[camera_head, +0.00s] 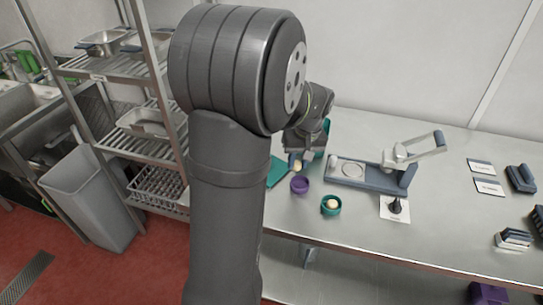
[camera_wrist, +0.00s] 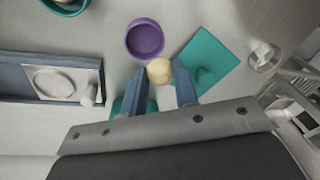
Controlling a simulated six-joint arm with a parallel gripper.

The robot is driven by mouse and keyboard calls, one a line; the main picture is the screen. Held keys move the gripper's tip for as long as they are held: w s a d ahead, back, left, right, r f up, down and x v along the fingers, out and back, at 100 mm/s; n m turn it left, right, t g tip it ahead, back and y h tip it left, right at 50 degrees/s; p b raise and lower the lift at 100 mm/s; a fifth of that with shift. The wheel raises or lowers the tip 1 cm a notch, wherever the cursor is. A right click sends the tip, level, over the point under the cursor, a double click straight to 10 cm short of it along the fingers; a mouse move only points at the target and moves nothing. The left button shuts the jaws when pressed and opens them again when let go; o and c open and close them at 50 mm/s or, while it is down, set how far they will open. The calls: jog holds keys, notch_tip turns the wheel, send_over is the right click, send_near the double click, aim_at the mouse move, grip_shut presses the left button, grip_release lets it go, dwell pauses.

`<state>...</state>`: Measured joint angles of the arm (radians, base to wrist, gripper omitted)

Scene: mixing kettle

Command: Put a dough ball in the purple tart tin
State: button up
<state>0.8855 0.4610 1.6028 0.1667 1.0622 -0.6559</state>
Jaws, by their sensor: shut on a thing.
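The purple tart tin (camera_head: 299,185) stands on the steel table and looks empty; in the wrist view the purple tart tin (camera_wrist: 145,38) lies just beyond my fingertips. My gripper (camera_wrist: 160,78) is shut on a pale dough ball (camera_wrist: 159,70), held between the blue-grey finger ends. In the head view the dough ball (camera_head: 296,166) shows beneath my gripper (camera_head: 297,157), just behind the purple tin. The ball is beside the tin in the picture, not inside it. A teal tin (camera_head: 331,208) to the front right holds another pale dough ball (camera_head: 332,203).
A teal mat (camera_wrist: 207,62) lies beside the purple tin. A press with a lever (camera_head: 370,175) stands to the right, with a black stamp-like tool (camera_head: 395,206) on a white card in front. Shelving (camera_head: 125,140) stands at the left.

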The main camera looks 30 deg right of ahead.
jog(key=shift+s+d+f, duration=0.15)
jog(key=shift+s+f, duration=0.1)
jog(key=shift+f, duration=0.45)
jog(key=shift+s+d+f, duration=0.1)
jog(key=shift+s+f, duration=0.1)
jog(key=shift+f, duration=0.45)
jog(key=shift+s+d+f, duration=0.15)
jog(key=shift+s+f, duration=0.1)
jog(key=shift+f, duration=0.45)
jog(key=shift+f, duration=0.35)
jog(key=o, duration=1.4)
jog(key=shift+o, duration=0.2)
jog(key=shift+r, duration=0.1)
